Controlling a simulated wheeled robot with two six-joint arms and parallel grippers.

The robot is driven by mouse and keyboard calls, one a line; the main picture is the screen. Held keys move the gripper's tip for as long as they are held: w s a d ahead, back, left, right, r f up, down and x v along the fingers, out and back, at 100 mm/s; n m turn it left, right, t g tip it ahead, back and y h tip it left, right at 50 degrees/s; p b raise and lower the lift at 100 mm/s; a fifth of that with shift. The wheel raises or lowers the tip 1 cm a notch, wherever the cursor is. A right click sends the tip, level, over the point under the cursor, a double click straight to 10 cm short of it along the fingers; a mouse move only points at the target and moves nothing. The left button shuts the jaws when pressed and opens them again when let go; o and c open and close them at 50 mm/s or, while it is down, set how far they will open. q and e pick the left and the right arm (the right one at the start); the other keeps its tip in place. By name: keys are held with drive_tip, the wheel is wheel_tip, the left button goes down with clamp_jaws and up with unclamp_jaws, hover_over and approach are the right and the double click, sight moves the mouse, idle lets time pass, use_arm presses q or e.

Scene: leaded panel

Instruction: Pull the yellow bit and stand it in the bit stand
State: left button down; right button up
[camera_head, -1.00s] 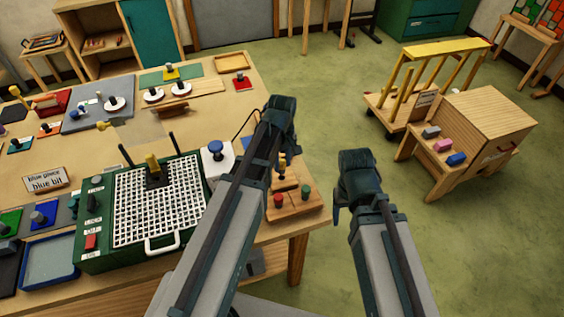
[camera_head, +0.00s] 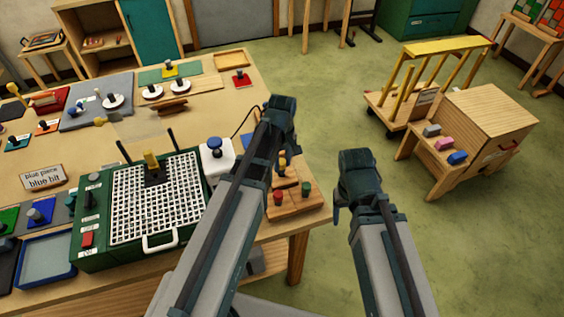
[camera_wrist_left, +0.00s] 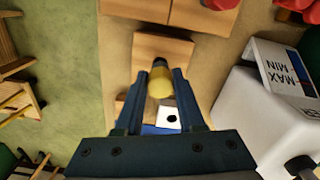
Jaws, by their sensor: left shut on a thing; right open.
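The yellow bit (camera_wrist_left: 160,84) is between the fingers of my left gripper (camera_wrist_left: 159,90) in the left wrist view, with its dark end pointing up the picture. In the head view my left gripper (camera_head: 281,150) is mostly hidden by its own arm, and a small piece of yellow (camera_head: 283,162) shows beside it. The wooden bit stand (camera_head: 300,207) is just below, with a red bit (camera_head: 277,198) and a green bit (camera_head: 305,188) standing in it. I cannot tell whether the yellow bit touches the stand. My right gripper (camera_head: 343,207) is empty, off the table's right side.
A green machine (camera_head: 85,250) with a white grid and a yellow-topped black part stands left of my left arm. A white box (camera_head: 218,165) with a blue knob is close to the stand; it also shows in the wrist view (camera_wrist_left: 245,110).

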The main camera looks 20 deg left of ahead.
sight(282, 162)
use_arm(q)
drive_tip(key=shift+f+b, duration=0.8)
drive_tip(key=shift+f, duration=0.05)
drive_tip(key=shift+c, duration=2.2)
unclamp_jaws()
drive_tip(key=shift+r, duration=0.1)
drive_tip(key=shift+r, duration=0.1)
wheel_tip(282, 162, up, 14)
drive_tip(key=p, duration=1.4)
drive_tip(key=shift+f, duration=0.2)
